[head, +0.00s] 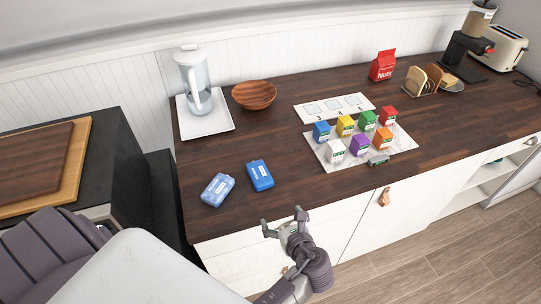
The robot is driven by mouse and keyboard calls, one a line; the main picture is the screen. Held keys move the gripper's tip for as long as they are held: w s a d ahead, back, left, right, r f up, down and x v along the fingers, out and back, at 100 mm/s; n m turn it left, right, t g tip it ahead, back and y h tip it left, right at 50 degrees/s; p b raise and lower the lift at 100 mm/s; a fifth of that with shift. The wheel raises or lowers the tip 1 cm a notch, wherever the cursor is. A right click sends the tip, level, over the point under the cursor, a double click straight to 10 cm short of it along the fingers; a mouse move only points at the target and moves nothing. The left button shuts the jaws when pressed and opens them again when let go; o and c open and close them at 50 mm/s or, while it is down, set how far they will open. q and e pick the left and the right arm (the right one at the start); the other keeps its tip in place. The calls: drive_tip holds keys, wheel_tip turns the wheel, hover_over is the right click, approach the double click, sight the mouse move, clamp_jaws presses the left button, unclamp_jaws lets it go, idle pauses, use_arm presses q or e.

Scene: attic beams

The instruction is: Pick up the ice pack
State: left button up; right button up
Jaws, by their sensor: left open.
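Two small blue packs lie flat near the front left of the dark wooden counter (290,185). My left gripper (282,217) is open and empty at the counter's front edge, to the right of and nearer than both packs, touching neither. My right gripper is not in view.
A white tray (222,124) with a clear jug (193,78) and a wooden bowl (254,95) stand behind the packs. Several coloured cartons stand on a marbled board (402,141) to the right. The counter around the packs is clear.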

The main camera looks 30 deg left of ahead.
sight(265, 184)
use_arm(q)
drive_tip(key=shift+y, duration=0.6)
drive_tip(key=w+a+b, duration=0.3)
drive_tip(key=a+b, duration=0.1)
drive_tip(key=w+a+r+b, duration=0.1)
drive_tip(key=w+a+b, duration=0.1)
drive_tip(key=a, duration=0.1)
drive_tip(key=shift+w, duration=0.3)
drive_tip(key=shift+w+a+f, duration=0.1)
drive_tip(key=shift+w+a, duration=0.05)
drive_tip(key=shift+a+f+b, duration=0.1)
drive_tip(key=shift+a+b, duration=0.1)
drive_tip(key=shift+b, duration=0.4)
drive_tip(key=b+x, duration=0.4)
drive_tip(key=shift+a, duration=0.15)
drive_tip(key=shift+w+a, duration=0.15)
drive_tip(key=shift+r, duration=0.25)
drive_tip(key=shift+c, duration=0.2)
drive_tip(key=c, duration=1.4)
